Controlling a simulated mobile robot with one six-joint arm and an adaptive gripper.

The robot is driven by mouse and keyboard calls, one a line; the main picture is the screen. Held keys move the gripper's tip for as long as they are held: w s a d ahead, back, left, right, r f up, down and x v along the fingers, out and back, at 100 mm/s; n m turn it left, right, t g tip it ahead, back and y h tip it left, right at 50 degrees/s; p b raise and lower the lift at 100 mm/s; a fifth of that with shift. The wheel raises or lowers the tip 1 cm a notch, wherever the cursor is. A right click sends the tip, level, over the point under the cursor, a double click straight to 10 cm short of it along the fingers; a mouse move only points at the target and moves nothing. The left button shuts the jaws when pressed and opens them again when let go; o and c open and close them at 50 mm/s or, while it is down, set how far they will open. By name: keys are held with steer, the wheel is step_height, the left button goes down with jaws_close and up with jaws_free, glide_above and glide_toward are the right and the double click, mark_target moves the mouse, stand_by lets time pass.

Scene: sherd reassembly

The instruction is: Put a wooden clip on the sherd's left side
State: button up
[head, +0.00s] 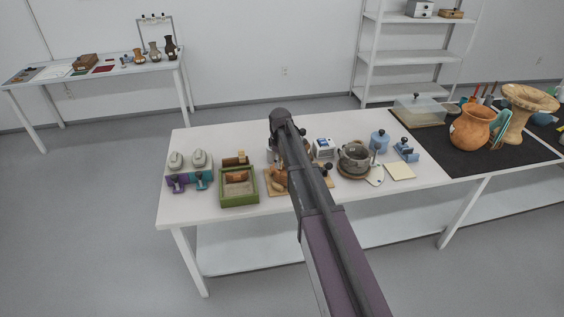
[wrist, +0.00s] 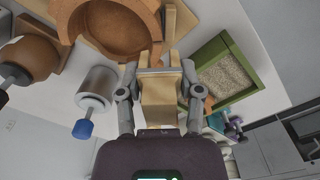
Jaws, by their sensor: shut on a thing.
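In the wrist view my gripper (wrist: 160,92) is shut on a pale wooden clip (wrist: 160,100), which sits between its two grey fingers. A large curved terracotta piece (wrist: 148,22) lies beyond the fingertips, toward the top of that view; I cannot tell whether the clip touches it. In the head view a brown sherd (head: 237,176) shows in the green sand tray (head: 240,199). The tray also shows right of the gripper in the wrist view (wrist: 254,62). In the head view my arm hides the gripper and part of the terracotta piece on its wooden board (head: 276,190).
In the wrist view a white cylinder with a blue end (wrist: 97,85) stands left of the gripper, near a round brown object (wrist: 30,58). In the head view, purple and teal clamps (head: 190,181) lie left of the tray.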

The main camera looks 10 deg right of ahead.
steer(key=shift+w+f, duration=0.25)
steer(key=shift+w, duration=0.05)
steer(key=shift+f+b, duration=0.25)
steer(key=shift+b, duration=0.15)
steer(key=shift+f+b, duration=1.2)
steer(key=shift+f, duration=0.05)
steer(key=shift+f+b, duration=0.7)
steer(key=shift+b, duration=0.05)
stand_by(2.1)
stand_by(0.4)
steer(key=o, duration=0.8)
steer(key=shift+o, duration=0.2)
steer(key=shift+d+r, duration=0.1)
steer(key=shift+r, duration=0.1)
steer(key=shift+r+p, duration=2.05)
steer(key=shift+p, duration=0.25)
